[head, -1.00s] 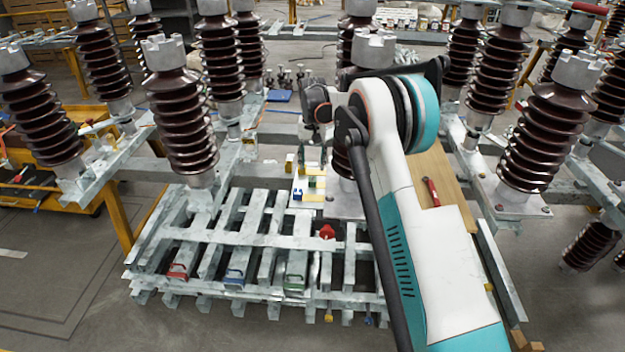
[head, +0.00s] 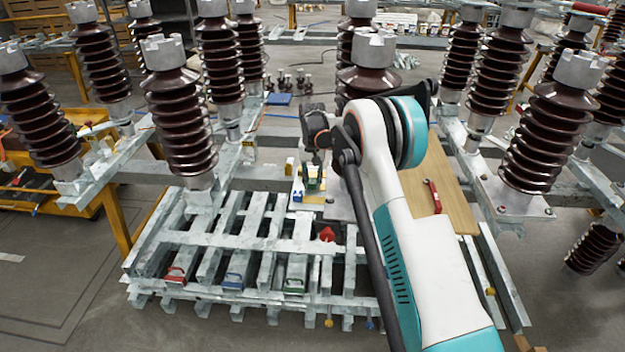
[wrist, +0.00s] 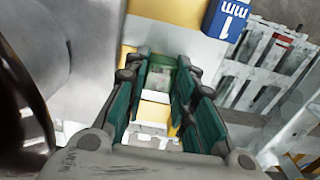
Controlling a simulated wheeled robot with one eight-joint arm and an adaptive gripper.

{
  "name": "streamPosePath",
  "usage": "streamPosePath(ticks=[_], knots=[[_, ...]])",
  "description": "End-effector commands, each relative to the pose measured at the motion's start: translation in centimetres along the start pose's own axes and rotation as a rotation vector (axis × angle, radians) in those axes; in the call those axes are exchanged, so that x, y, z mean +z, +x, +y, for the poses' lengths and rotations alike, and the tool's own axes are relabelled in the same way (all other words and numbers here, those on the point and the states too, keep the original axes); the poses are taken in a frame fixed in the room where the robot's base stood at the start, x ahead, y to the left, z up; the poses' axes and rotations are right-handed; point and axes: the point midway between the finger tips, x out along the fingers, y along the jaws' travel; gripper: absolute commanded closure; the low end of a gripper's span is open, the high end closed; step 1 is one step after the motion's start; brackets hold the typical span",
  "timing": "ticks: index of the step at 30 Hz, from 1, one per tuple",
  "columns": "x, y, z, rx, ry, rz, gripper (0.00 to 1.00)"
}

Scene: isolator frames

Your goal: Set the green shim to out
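A green block (wrist: 158,82), which looks like the green shim, stands between the fingers of my gripper (wrist: 165,88) in the wrist view. My gripper's teal-padded fingers are apart, with a gap on each side of the block. In the head view my gripper (head: 314,168) points down over the small white and yellow plate, and the green block there is mostly hidden by the fingers. A blue block (wrist: 229,19) marked "1 mm" stands beside it, and it also shows in the head view (head: 297,190).
A yellow block (head: 289,166) stands behind the blue one. A slotted metal frame (head: 250,240) in front carries red (head: 176,275), blue (head: 233,280) and green (head: 294,286) handles. Tall brown insulators (head: 182,130) rise around. A wooden board (head: 455,200) with a red handle lies right.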

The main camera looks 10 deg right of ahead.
Motion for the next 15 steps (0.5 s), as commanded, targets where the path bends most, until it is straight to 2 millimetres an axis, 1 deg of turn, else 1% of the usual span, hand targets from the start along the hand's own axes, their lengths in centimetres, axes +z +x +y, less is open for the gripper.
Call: streamPosePath(ticks=[2,5,8,11,15], knots=[[0.0,0.0,0.0,0.0,0.0,0.0,1.0],[0.0,0.0,0.0,0.0,0.0,0.0,1.0],[0.0,0.0,-0.5,0.0,-0.001,0.0,1.0],[0.0,0.0,-1.9,0.0,-0.003,0.0,1.0],[0.0,0.0,-4.3,0.0,-0.003,0.0,1.0]])
